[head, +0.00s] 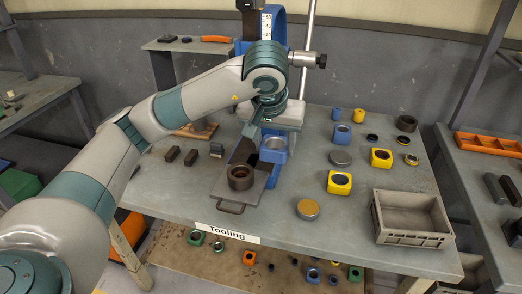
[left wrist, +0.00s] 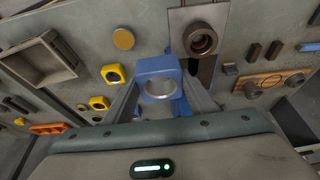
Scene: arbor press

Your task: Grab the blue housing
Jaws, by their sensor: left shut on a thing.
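A blue housing (head: 274,150) with a round bore sits between the fingers of my left gripper (head: 262,135), close to the front of the arbor press. In the left wrist view the same blue housing (left wrist: 158,68) shows between the two fingertips of my left gripper (left wrist: 160,92), which is shut on it. The gripper's wrist hides part of the press in the head view. Another blue housing (head: 341,133) stands on the table to the right. My right gripper is not in view.
A dark ring (head: 240,177) sits on the sliding plate (head: 226,190) in front of the press. Yellow housings (head: 339,182) and a round tan disc (head: 307,208) are to the right. A grey crate (head: 412,216) stands at the table's right front. Dark blocks (head: 181,155) lie to the left.

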